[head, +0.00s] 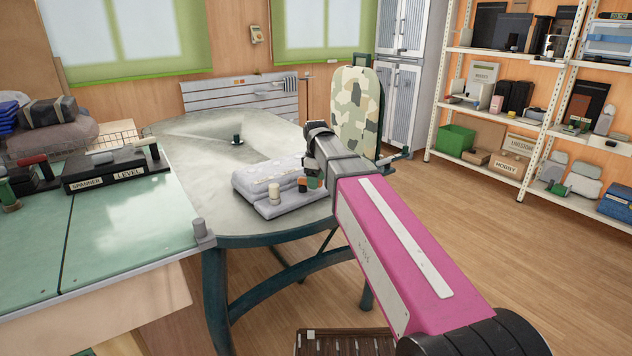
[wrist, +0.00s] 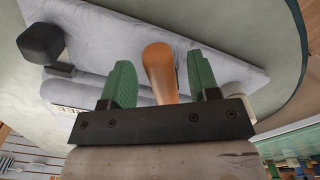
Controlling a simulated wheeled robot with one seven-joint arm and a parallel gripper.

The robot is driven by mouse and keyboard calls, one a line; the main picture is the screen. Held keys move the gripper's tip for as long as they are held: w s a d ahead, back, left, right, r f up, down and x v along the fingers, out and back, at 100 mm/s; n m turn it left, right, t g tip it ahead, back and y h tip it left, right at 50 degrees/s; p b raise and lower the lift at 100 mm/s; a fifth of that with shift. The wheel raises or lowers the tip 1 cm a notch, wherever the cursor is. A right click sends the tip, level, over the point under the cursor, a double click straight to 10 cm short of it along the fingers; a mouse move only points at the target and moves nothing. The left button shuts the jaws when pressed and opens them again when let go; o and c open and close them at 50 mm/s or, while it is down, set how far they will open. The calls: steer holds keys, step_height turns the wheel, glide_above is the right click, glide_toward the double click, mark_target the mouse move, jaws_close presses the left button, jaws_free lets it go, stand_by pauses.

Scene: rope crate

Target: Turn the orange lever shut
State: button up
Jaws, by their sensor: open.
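The orange lever (wrist: 161,72) shows in the wrist view between the two green fingers of my gripper (wrist: 164,82), with a gap on each side. The gripper is open and the fingers do not appear to touch the lever. Behind the lever is a pale grey, layered block (wrist: 105,42), which also shows on the round table in the head view (head: 262,177). In the head view my gripper (head: 311,181) is over the block's right end, and only a small orange patch shows there. The lever's lower part and how it is mounted are hidden.
A dark knob (wrist: 41,43) stands on the block in the wrist view. A small dark object (head: 237,140) sits farther back on the round table (head: 190,127). A camouflage-patterned panel (head: 357,112) rises behind my arm.

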steer(key=shift+f, duration=0.25)
jaws_close()
